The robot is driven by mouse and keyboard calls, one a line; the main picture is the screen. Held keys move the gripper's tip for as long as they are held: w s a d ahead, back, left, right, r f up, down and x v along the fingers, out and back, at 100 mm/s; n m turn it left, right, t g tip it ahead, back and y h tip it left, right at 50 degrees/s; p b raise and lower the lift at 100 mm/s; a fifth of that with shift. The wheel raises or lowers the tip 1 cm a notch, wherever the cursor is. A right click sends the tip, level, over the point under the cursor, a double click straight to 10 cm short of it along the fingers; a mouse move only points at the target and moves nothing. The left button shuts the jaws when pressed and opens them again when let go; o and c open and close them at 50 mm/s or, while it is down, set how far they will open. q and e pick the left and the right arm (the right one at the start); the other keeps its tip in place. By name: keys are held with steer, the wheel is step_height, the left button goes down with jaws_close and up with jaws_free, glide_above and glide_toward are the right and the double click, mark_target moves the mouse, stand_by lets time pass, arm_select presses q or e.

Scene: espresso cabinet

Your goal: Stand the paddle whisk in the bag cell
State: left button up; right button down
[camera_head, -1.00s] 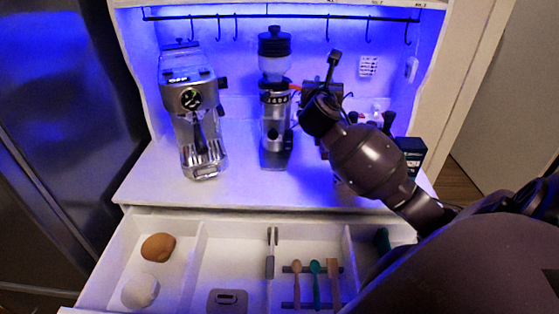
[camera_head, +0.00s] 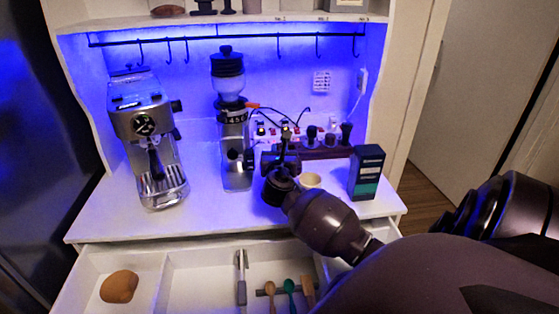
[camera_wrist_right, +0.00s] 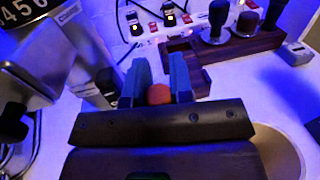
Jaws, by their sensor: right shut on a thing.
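My right gripper (camera_head: 281,160) hangs over the counter, right of the grinder, in the head view; its fingers (camera_wrist_right: 158,88) show blue in the right wrist view. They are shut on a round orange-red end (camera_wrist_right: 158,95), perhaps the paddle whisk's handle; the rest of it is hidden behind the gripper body. Just beyond the fingers is a dark wooden holder (camera_wrist_right: 242,48) with an open-topped section (camera_wrist_right: 188,62); it also shows in the head view (camera_head: 325,152). I cannot tell which part is the bag cell. My left gripper is not in view.
A cream cup (camera_head: 310,180) stands close right of the gripper, and a dark box (camera_head: 367,172) beyond it. The grinder (camera_head: 236,150) and espresso machine (camera_head: 150,145) stand left. Below, the open drawer (camera_head: 205,275) holds several utensils. Hooks hang from a rail (camera_head: 225,37).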

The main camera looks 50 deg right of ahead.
steer(key=shift+f+b, duration=0.4)
steer(key=shift+f, duration=1.7)
steer(key=shift+f, duration=0.15)
steer(key=c, duration=1)
jaws_free()
